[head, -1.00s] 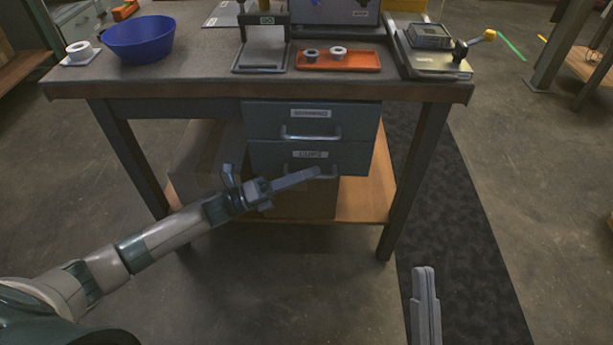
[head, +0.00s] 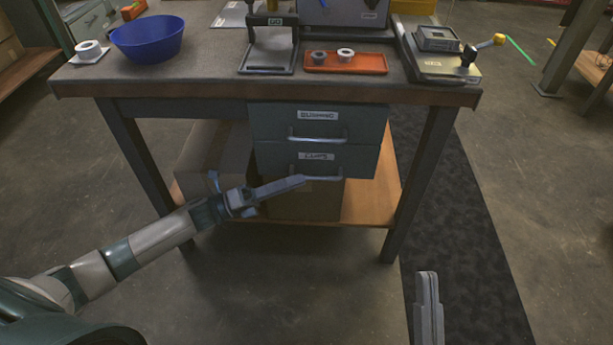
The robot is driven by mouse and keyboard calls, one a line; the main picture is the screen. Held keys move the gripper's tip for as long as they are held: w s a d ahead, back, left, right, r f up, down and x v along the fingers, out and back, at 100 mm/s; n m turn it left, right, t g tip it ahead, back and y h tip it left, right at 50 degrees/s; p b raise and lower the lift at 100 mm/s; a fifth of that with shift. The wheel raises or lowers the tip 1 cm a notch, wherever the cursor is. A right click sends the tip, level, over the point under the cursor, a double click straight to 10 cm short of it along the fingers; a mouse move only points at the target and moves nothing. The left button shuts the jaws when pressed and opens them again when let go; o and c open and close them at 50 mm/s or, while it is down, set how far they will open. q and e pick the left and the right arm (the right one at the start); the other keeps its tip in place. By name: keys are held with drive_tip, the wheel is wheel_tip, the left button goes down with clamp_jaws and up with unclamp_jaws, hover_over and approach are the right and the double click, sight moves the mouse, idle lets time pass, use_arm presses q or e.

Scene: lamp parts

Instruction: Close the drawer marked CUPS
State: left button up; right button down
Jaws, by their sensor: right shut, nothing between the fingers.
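The drawer marked CUPS (head: 352,161) is the lower of two grey drawers under the bench, with a white label (head: 316,156) and a bar handle. Its front looks about in line with the drawer above; I cannot tell whether a small gap is left. My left gripper (head: 302,181) points right, its tip at the left end of that handle. I cannot tell whether it touches the handle, and its fingers are seen edge-on. My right gripper (head: 427,276) is shut and empty, low in the picture and away from the bench.
The upper drawer (head: 356,122) looks closed. The bench top (head: 210,75) carries a blue bowl (head: 148,40), an orange tray (head: 370,63) with small rings, and metal fixtures. A bench leg (head: 419,180) stands right of the drawers. A box stands on the lower shelf (head: 374,207).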

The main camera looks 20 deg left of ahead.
use_arm(q)
drive_tip(key=v, duration=1.2)
drive_tip(key=shift+a, duration=0.15)
drive_tip(key=shift+s, duration=0.1)
